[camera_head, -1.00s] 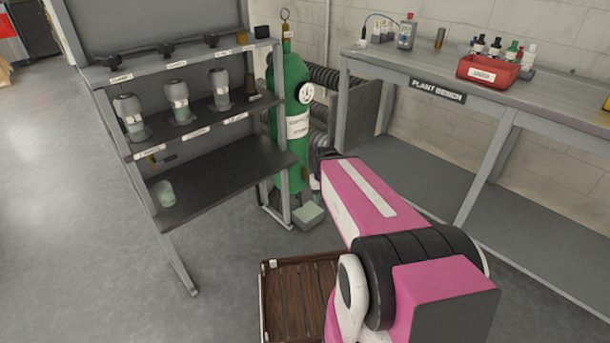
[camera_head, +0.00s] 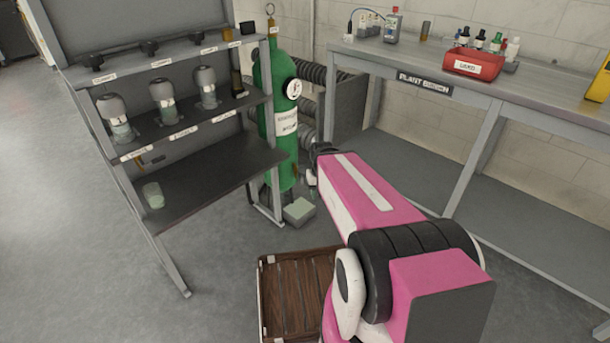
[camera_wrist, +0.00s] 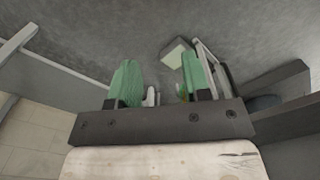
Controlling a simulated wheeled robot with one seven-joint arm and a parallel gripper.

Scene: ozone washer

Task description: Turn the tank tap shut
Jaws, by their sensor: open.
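The green tank (camera_head: 275,130) stands upright between the shelf rack and the bench, with a round white gauge (camera_head: 293,88) on its upper right and a ring at its top. I cannot make out the tap for certain. My gripper (camera_head: 312,188) is low, just right of the tank's lower part, small and partly hidden by my pink arm. In the wrist view my gripper (camera_wrist: 160,82) is open, its two green fingers apart. A small white piece and a yellowish-green piece show between the finger bases; I cannot tell what they are.
A grey rack (camera_head: 215,172) with several capped jars stands left of the tank. The plant bench (camera_head: 430,67), carrying a red bin (camera_head: 474,65), is at right. A pale block (camera_head: 299,211) lies on the floor below the tank. A brown slatted crate (camera_head: 262,290) sits in front.

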